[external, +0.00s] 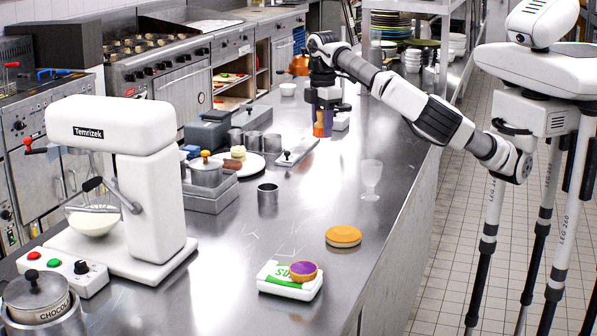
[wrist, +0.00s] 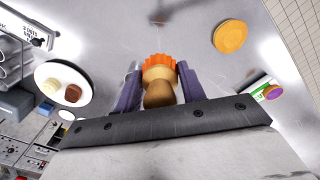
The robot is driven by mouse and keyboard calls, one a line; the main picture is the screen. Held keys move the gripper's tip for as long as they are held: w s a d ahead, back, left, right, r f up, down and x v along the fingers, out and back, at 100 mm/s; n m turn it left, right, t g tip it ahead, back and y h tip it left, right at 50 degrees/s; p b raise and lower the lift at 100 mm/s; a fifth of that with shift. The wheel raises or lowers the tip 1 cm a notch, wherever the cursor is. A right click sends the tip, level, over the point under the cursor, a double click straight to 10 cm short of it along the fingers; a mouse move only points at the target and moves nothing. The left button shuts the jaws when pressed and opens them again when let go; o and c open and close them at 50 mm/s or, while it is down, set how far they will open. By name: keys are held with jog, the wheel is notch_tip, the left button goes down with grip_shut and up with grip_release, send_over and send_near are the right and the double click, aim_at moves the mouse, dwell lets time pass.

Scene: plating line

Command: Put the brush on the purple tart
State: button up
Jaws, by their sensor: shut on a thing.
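My gripper (external: 323,128) is raised above the steel counter towards its far part in the external view. In the wrist view its purple fingers (wrist: 158,70) are shut on the brush (wrist: 159,60), which has a scalloped orange end, a tan band and a rounded brown end. The purple tart (external: 303,270) rests on a white and green packet near the front of the counter. It also shows at the right edge of the wrist view (wrist: 273,91). My gripper and the brush are well apart from the tart.
A round orange-topped disc (external: 343,236) lies behind the tart. A clear glass (external: 371,180) stands on the right side of the counter, and a metal cup (external: 267,195) stands to the left. A plate with small cakes (wrist: 62,90) and a white mixer (external: 130,170) are further left.

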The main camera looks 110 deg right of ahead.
jog(key=w+a+r+n+p, duration=0.2)
jog(key=w+a+n, duration=0.3)
jog(key=w+a, duration=0.45)
jog(key=w+a+r+n+p, duration=0.2)
jog(key=w+a+n, duration=0.5)
jog(key=w+a, duration=0.5)
jog(key=n+b, duration=0.2)
jog(key=n, duration=0.3)
send_over(303, 267)
notch_tip(303, 267, down, 13)
jog(key=shift+f+p, duration=0.35)
jog(key=shift+f, duration=2)
jog(key=shift+f, duration=0.1)
jog(key=o, duration=0.8)
jog(key=shift+f, duration=0.1)
jog(key=shift+o, duration=0.9)
